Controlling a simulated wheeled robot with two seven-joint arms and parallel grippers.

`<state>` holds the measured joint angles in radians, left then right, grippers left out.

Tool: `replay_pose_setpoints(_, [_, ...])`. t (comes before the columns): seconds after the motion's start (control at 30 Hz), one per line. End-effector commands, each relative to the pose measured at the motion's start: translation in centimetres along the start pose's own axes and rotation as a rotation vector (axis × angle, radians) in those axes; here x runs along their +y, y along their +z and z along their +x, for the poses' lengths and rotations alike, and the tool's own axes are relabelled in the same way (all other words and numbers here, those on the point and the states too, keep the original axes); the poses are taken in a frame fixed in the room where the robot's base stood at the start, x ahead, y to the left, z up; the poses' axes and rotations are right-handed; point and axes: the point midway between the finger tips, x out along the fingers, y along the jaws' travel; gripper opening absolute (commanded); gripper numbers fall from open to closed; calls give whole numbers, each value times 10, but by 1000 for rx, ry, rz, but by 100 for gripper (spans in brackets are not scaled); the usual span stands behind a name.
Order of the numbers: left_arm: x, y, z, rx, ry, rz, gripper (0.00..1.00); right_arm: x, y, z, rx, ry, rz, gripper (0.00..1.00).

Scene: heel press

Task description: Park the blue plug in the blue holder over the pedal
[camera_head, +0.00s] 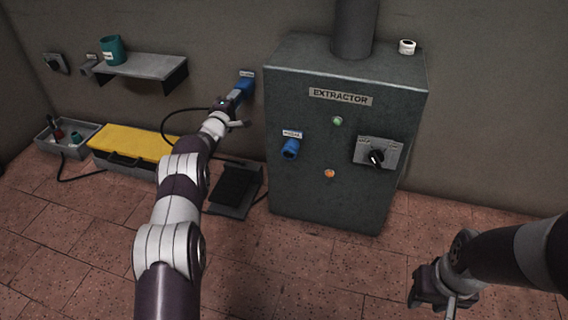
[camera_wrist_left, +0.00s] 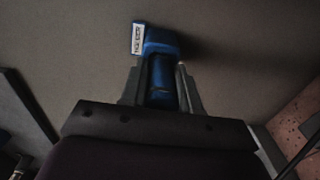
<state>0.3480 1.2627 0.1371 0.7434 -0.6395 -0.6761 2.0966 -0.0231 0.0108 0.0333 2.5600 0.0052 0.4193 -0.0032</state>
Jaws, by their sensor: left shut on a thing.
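My left gripper (camera_head: 235,98) is raised to the back wall, just at the blue holder (camera_head: 246,82) above the black foot pedal (camera_head: 235,188). In the left wrist view the gripper (camera_wrist_left: 161,88) is shut on the blue plug (camera_wrist_left: 163,82), its fingers on both sides of it. The plug's far end meets the blue holder (camera_wrist_left: 164,38), which has a white label beside it. I cannot tell how deep the plug sits in the holder. My right gripper (camera_head: 443,288) is low at the right, away from everything; its jaw opening is unclear.
The grey extractor cabinet (camera_head: 300,195) stands right of the left gripper, with a blue socket (camera_head: 290,149) and a rotary switch (camera_head: 376,156). A yellow-topped box (camera_head: 130,142), a tray (camera_head: 80,147) and a wall shelf (camera_head: 145,66) are left. A black cable loops beside my left arm.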

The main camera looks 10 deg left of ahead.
Motion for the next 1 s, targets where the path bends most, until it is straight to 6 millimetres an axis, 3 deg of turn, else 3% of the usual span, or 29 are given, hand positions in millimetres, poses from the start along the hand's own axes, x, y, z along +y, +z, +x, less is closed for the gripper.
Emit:
replay_pose_setpoints(0.3, [0,0,7,-1,1,1,0,0,1,5,0,0,0,39])
replay_pose_setpoints(0.33, [0,0,7,-1,2,1,34,0,1,5,0,0,0,39])
replay_pose_setpoints(0.4, [1,0,7,-1,1,1,57,0,0,4,0,0,0,39])
replay_pose_setpoints(0.43, [1,0,7,-1,1,1,61,0,0,4,0,0,0,39])
replay_pose_setpoints(0.77, [3,0,3,-2,-2,-1,61,0,0,-3,0,0,0,39])
replay_pose_setpoints(0.87, [9,0,-12,-2,-3,-2,61,0,-2,-21,0,0,0,39])
replay_pose_setpoints(1.0, [13,-1,-46,1,-5,-3,61,0,-6,-53,0,0,0,39])
